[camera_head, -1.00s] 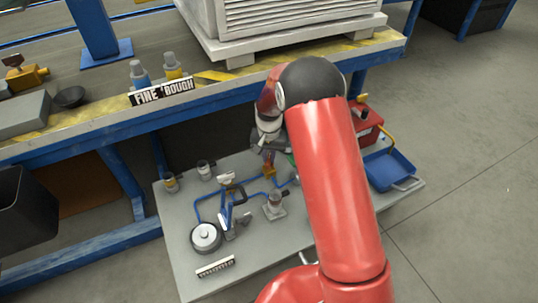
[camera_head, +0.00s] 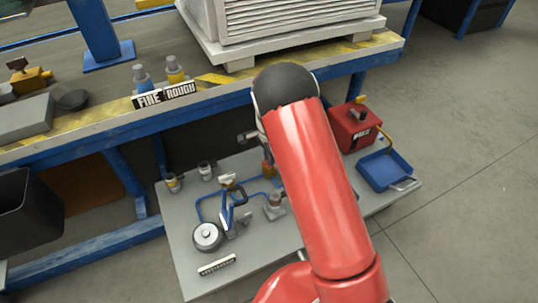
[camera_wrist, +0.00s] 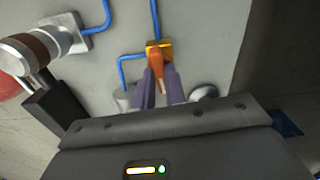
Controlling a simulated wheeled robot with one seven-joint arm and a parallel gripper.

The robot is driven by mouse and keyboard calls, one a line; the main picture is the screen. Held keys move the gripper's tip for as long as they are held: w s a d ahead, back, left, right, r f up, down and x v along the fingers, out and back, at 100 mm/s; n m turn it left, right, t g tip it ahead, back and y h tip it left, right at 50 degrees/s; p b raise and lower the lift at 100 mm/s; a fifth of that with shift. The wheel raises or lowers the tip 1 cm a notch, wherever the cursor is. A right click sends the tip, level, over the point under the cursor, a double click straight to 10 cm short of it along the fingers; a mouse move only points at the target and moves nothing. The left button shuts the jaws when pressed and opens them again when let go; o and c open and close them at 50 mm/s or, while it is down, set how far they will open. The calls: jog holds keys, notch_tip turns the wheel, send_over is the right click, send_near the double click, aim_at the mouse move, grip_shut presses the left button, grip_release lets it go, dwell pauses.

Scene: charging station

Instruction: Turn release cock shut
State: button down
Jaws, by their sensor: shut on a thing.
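The release cock (camera_wrist: 160,46) has a yellow-orange body on the grey panel, joined to blue tubing in the wrist view. Its orange handle (camera_wrist: 157,72) points toward my gripper (camera_wrist: 158,98). The two purple-grey fingers stand on either side of the handle and are shut on it. In the head view a small orange part of the cock (camera_head: 268,168) shows just left of my red arm. There the arm hides most of the gripper and the handle.
The grey panel (camera_head: 185,225) also carries a round gauge-like part (camera_head: 207,236), a lever device (camera_head: 231,205) and a grey block fitting (camera_head: 274,206). A red box (camera_head: 354,128) and a blue tray (camera_head: 385,168) stand right of my arm. The workbench edge (camera_head: 110,122) runs above.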

jog(key=shift+m, duration=0.6)
jog(key=c, duration=1.4)
grip_release()
jog(key=shift+c, duration=0.2)
notch_tip(320, 180, up, 8)
jog(key=shift+f+p, duration=0.1)
jog(key=shift+p, duration=0.55)
